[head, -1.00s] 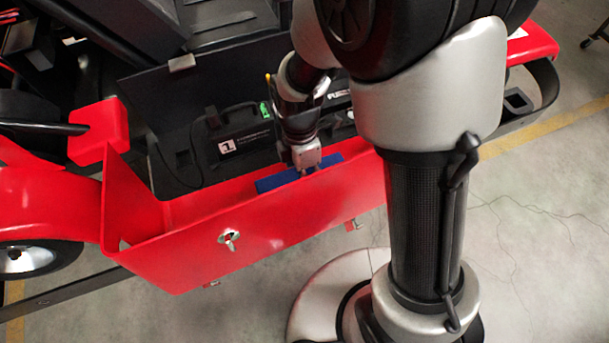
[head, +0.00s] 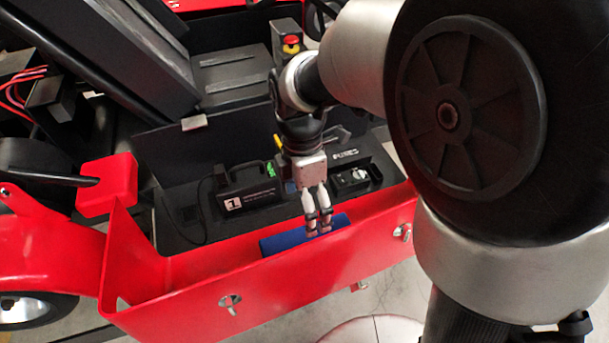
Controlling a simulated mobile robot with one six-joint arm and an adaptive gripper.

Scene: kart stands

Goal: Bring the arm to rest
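My gripper (head: 319,228) hangs from the arm with its fingers pointing down, over the red side panel of the kart (head: 270,280). Its two fingers are close together, with a narrow gap at most between them. The fingertips overlap a blue block (head: 286,240) lying along the inner side of the red panel. I cannot tell whether they touch it. My arm fills the right of the head view and hides part of the kart there.
A black case marked 1 (head: 248,190) with a green light stands on the kart's black deck behind the panel. A red button (head: 291,44) is at the back. Metal latches (head: 230,302) stick out of the panel. A red block (head: 107,186) is on the left.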

